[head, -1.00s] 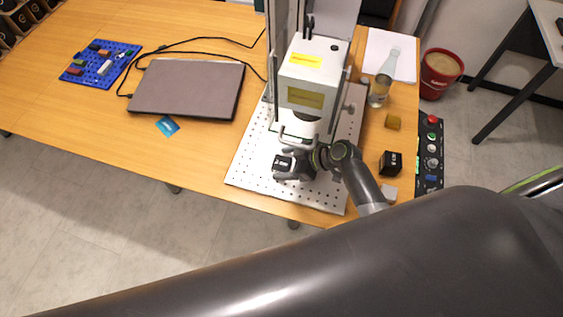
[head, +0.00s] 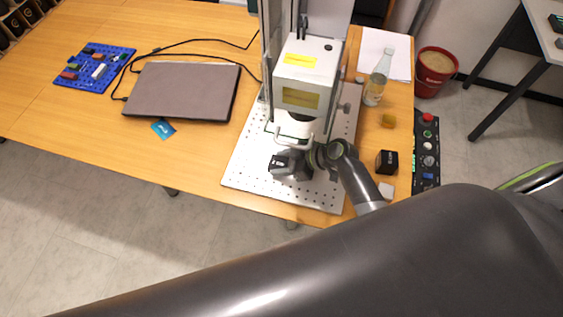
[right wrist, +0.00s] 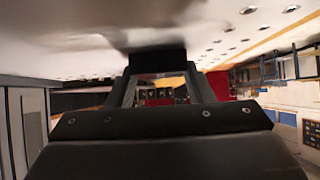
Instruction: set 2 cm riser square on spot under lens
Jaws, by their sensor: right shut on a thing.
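My right gripper (head: 285,166) is shut on a small dark block, the riser (right wrist: 157,61), low over the perforated metal plate (head: 248,174). The riser shows between the fingertips in the right wrist view. In the head view the gripper is just in front of and below the lens housing of the white laser head (head: 300,75). Gripper and wrist hide the spot under the lens. I cannot tell whether the riser touches the plate. My left gripper is not in view.
A closed laptop (head: 182,91) lies left.

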